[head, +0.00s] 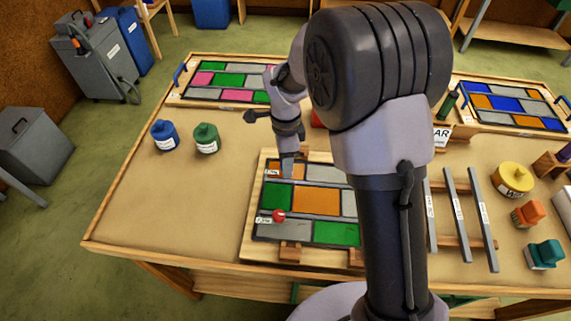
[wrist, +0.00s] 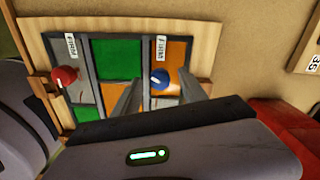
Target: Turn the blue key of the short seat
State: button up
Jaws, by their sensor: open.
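The leaded panel (head: 320,256) with green, orange and grey panes lies at the table's front middle; it also shows in the wrist view (wrist: 118,62). The blue key (wrist: 159,78) is a round knob on it beside a small white label (wrist: 159,49) that I cannot read surely. In the head view my gripper hides this key. The red key (wrist: 66,76) is on the same panel and shows in the head view (head: 279,215). My gripper (head: 287,172) points down over the panel. In the wrist view its open fingers (wrist: 160,78) appear on either side of the blue key; I cannot tell their height or any contact.
A blue pot (head: 164,135) and a green pot (head: 206,138) stand left of the panel. Grey bars (head: 455,215) lie on the right, past my arm. Other panels (head: 225,80) lie at the back. Bare table is free left of the panel.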

jog(key=shift+f, duration=0.25)
grip_shut()
jog(key=shift+r, duration=0.1)
